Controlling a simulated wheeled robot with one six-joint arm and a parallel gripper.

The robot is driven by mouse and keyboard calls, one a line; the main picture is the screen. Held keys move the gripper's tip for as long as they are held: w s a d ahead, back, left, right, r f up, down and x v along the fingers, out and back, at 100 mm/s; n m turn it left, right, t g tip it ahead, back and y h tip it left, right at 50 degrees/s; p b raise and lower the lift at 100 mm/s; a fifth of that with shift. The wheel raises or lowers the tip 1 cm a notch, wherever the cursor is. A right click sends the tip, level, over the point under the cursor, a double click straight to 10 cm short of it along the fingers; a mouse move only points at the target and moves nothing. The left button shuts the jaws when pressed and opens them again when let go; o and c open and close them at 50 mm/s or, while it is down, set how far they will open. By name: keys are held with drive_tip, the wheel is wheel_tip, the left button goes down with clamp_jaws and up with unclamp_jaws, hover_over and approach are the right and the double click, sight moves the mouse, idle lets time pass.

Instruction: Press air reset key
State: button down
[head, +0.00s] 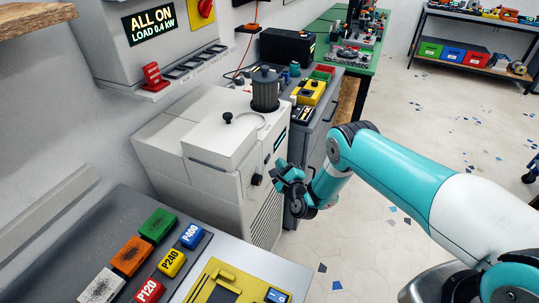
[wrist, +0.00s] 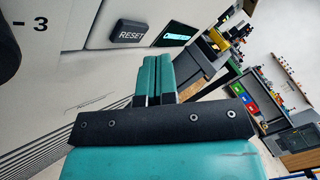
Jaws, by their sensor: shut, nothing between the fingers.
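The dark RESET key (wrist: 131,34) sits on the pale front of the off-white machine (head: 227,192), beside a small lit display (wrist: 175,35). My gripper (wrist: 155,62) is shut and empty, with its teal fingertips just below and right of the key in the wrist view. I cannot tell whether the fingertips touch the panel. In the head view my gripper (head: 279,170) is close to the machine's front, near a dark knob (head: 256,179). The key cannot be made out in the head view.
A grey bench (head: 262,268) with coloured labelled blocks stands in front at lower left. A grey cart (head: 324,112) with a yellow box stands behind the machine. A wall panel (head: 150,45) reads ALL ON. The floor to the right is mostly free.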

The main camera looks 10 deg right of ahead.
drive_tip(key=shift+s+d+r+p, duration=0.3)
drive_tip(key=shift+d+p, duration=0.1)
drive_tip(key=shift+p, duration=1.25)
drive_tip(key=s+d+p, duration=0.1)
drive_tip(key=p, duration=0.2)
drive_tip(key=s+d+p, duration=0.1)
drive_tip(key=p, duration=0.3)
drive_tip(key=shift+s+d+f, duration=0.1)
drive_tip(key=shift+d+f, duration=0.2)
